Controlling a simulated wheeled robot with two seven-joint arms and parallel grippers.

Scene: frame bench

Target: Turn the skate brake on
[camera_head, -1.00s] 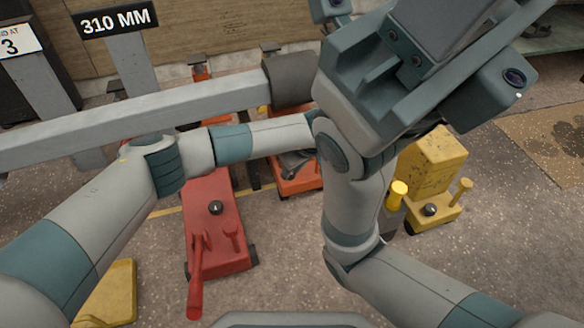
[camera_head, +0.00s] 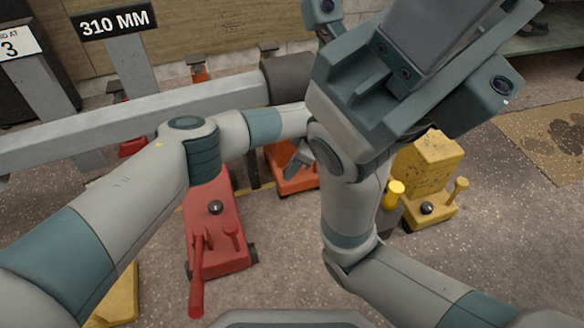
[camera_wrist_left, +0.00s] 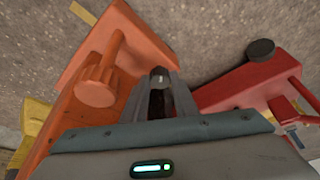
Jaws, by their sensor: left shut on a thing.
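An orange skate (camera_head: 292,180) stands behind and to the right of a red skate (camera_head: 215,225), partly hidden by my arms. My left gripper (camera_head: 297,168) reaches down over the orange skate. In the left wrist view, my left fingers (camera_wrist_left: 160,88) are shut on a small dark piece (camera_wrist_left: 158,103), beside the orange skate's body (camera_wrist_left: 122,45) and its ribbed round knob (camera_wrist_left: 97,85). I cannot tell exactly which part the dark piece is. My right arm stands large in front, its fingertips out of view.
A yellow skate (camera_head: 432,165) stands at the right, and part of another (camera_head: 118,300) shows at lower left. A grey beam (camera_head: 130,118) crosses the left side. In the left wrist view, the red skate (camera_wrist_left: 255,88) lies to the right. The floor front right is clear.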

